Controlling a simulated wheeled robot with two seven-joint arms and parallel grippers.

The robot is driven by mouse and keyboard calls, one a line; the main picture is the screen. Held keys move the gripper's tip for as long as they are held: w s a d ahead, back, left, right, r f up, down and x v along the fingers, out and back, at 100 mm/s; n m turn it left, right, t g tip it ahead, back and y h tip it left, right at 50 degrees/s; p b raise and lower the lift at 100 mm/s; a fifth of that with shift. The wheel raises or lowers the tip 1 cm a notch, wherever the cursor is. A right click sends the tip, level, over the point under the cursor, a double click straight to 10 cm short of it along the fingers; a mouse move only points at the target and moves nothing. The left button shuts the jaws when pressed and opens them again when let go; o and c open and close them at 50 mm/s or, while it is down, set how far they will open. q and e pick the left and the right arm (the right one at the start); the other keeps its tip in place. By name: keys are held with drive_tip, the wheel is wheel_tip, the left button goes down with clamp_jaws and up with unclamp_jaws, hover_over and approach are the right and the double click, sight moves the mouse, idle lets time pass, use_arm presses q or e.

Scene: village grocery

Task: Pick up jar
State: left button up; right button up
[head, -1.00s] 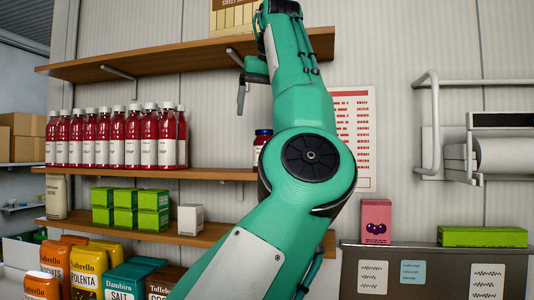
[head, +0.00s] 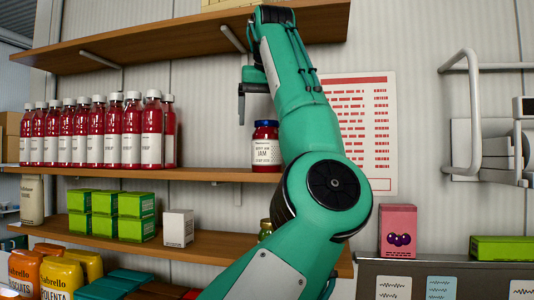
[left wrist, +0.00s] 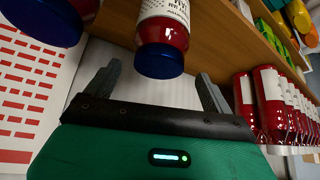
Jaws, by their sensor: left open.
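A jam jar (head: 266,150) with red contents, a white label and a blue lid stands on the middle shelf, partly hidden by my left arm. My left gripper (head: 241,105) is just left of the jar and higher than its lid. In the left wrist view a jar (left wrist: 163,32) shows upside down in the picture, its blue lid toward the gap between the two open fingers of my left gripper (left wrist: 160,82). Nothing is between the fingers. A second blue lid (left wrist: 42,18) shows at the upper left there. My right gripper is not in view.
Several red syrup bottles (head: 97,133) stand left on the same shelf (head: 200,175). An upper shelf (head: 190,35) runs above. Green boxes (head: 112,214) and a white box (head: 178,228) sit on the lower shelf. A price poster (head: 375,130) hangs behind my arm.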

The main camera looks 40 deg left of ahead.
sight(266, 134)
use_arm(q)
drive_tip(key=shift+s+d+f, duration=0.3)
drive_tip(key=shift+d+f+p, duration=0.1)
drive_tip(key=shift+f+p, duration=0.2)
drive_tip(key=shift+f, duration=0.05)
drive_tip(key=x, duration=0.3)
drive_tip(key=shift+w+f+p, duration=0.1)
drive_tip(key=shift+w+p, duration=0.2)
drive_tip(key=shift+p, duration=0.1)
drive_tip(key=shift+w+f, duration=0.15)
drive_tip(key=shift+f, duration=0.2)
drive_tip(key=shift+s, duration=0.3)
drive_tip(key=shift+c, duration=0.5)
drive_tip(key=shift+w, duration=0.15)
drive_tip(key=c, duration=1.4)
drive_tip(key=shift+o, duration=0.2)
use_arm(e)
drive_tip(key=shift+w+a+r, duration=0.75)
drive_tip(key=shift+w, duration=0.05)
